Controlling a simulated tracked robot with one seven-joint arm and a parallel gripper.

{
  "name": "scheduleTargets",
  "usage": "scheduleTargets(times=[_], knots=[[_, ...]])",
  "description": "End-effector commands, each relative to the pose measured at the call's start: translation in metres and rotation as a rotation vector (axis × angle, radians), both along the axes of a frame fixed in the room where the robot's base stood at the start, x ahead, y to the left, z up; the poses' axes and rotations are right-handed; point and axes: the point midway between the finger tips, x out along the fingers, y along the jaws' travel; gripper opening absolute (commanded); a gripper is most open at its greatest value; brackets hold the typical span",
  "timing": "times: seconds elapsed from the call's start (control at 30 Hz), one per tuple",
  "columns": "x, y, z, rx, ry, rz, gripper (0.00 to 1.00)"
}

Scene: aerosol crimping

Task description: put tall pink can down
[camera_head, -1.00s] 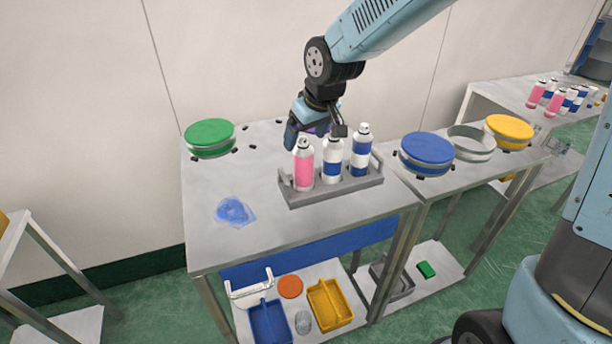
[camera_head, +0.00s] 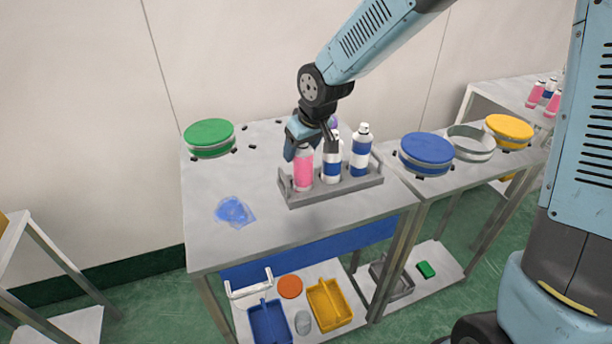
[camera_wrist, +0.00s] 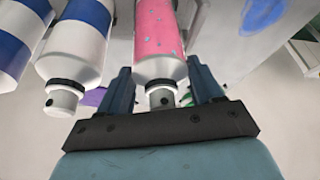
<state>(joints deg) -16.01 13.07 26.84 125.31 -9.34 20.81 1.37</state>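The tall pink can (camera_head: 303,172) stands upright in the left end of the grey rack (camera_head: 330,194) on the near table. Its pink body and white top also show in the wrist view (camera_wrist: 158,35). My gripper (camera_head: 305,148) is at the top of this can. In the wrist view my gripper (camera_wrist: 160,82) has one finger on each side of the can's white shoulder, very close to it. I cannot tell whether the fingers press on the can.
Two white-and-blue cans stand in the rack beside the pink one, the nearer (camera_head: 332,162) close to my gripper. A blue-lidded container (camera_head: 427,150) is right of the rack, a green-lidded one (camera_head: 209,135) back left. A blue film (camera_head: 233,210) lies front left.

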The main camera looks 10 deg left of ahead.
Motion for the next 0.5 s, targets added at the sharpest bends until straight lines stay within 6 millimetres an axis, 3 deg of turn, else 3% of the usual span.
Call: scheduleTargets(times=[0.07,0.5], knots=[[0.0000,0.0000,0.0001,0.000,0.000,0.000,0.57],[-0.0001,0.0000,0.0001,0.000,0.000,0.000,0.15]])
